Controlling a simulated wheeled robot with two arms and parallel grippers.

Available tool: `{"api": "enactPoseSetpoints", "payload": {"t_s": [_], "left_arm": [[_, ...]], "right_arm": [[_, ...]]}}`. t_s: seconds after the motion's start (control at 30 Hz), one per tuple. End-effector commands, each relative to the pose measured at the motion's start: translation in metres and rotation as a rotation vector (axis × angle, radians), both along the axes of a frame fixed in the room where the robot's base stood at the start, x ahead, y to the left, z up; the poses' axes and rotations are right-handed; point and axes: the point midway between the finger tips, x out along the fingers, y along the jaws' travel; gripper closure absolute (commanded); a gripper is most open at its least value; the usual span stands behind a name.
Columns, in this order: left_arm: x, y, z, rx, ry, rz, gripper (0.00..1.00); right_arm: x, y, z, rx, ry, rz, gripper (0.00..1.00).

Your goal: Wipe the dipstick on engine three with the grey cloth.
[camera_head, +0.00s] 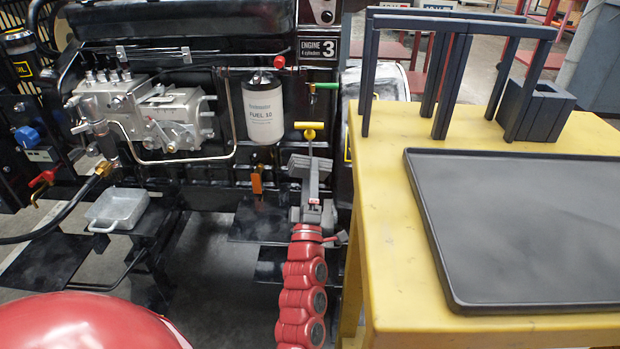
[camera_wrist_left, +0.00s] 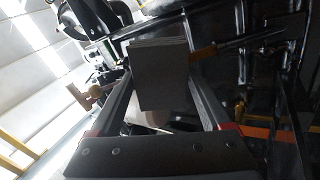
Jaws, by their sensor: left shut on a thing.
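The engine three label (camera_head: 317,48) is on the dark engine block. A yellow T-handle (camera_head: 309,130), which looks like the dipstick's, stands on the engine front. A thin stem runs down from it toward the grey cloth (camera_head: 310,167). My left gripper (camera_head: 312,188) is shut on the cloth just below the handle. The cloth also shows between the fingers in the left wrist view (camera_wrist_left: 160,75). Whether it wraps or only touches the stem I cannot tell. The stem's lower part is hidden. My right gripper is not in view.
A white fuel filter (camera_head: 263,108) and a green-handled part (camera_head: 322,86) are near the handle. A yellow table (camera_head: 390,240) stands close on the right, with a black tray (camera_head: 530,230) and a dark rack (camera_head: 440,75). A metal pan (camera_head: 117,208) is at left.

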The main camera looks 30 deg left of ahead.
Motion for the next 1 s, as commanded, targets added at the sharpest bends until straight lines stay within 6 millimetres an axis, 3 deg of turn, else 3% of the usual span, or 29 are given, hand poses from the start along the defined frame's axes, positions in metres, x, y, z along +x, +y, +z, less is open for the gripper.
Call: {"api": "enactPoseSetpoints", "payload": {"t_s": [0.63, 1.0], "left_arm": [[0.007, 0.003, 0.007, 0.001, -0.001, 0.000, 0.63], [0.000, -0.001, 0.025, 0.002, 0.000, -0.001, 0.63]], "right_arm": [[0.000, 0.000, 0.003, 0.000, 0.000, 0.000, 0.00], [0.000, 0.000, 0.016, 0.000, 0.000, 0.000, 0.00]]}}
